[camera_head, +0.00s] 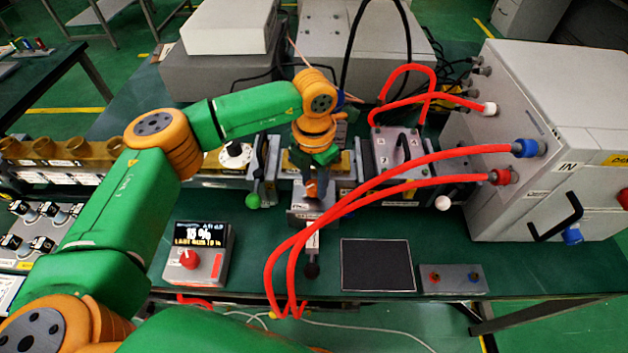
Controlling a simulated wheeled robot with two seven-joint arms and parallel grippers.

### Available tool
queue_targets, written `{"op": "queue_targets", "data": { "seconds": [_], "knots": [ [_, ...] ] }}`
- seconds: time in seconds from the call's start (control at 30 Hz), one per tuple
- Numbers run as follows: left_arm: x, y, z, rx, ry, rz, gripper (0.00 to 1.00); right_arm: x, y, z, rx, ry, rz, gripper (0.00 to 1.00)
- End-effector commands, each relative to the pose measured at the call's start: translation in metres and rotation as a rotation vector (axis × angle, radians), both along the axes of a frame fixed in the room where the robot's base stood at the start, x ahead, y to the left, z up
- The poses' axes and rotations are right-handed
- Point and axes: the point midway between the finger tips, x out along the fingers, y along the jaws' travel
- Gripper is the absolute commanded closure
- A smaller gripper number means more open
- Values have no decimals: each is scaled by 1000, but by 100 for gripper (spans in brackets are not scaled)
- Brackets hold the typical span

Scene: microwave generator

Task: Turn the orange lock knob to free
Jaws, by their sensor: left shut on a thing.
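My left arm reaches in from the lower left, and its gripper (315,184) points down at the waveguide line in the middle of the bench. Its fingers are shut on the orange lock knob (311,189), of which only a small orange part shows; the gripper hides the rest. The knob sits above a grey block (306,210) with a black-ended rod (311,268) pointing toward the front. I cannot tell which way the knob is turned. My right gripper is out of view.
Red hoses (345,207) arch close to the right of the gripper, toward the grey cabinet (545,130). A green-ball lever (253,200) and white dial (236,155) stand left. A display box (198,252) and black mat (377,265) lie in front.

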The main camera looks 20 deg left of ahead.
Motion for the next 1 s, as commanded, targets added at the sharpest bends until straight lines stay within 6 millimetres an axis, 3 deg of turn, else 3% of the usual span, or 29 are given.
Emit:
{"op": "queue_targets", "data": {
  "seconds": [0.2,0.23,0.33,0.67,1.0],
  "knots": [
    [0,0,0,-1,-2,2,100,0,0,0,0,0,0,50],
    [0,0,0,-1,-2,2,56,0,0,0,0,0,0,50],
    [0,0,0,0,-1,2,29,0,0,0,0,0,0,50],
    [1,0,4,-1,-2,1,29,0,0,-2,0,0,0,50],
    [1,0,65,-1,-3,1,29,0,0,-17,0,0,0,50]
  ]
}}
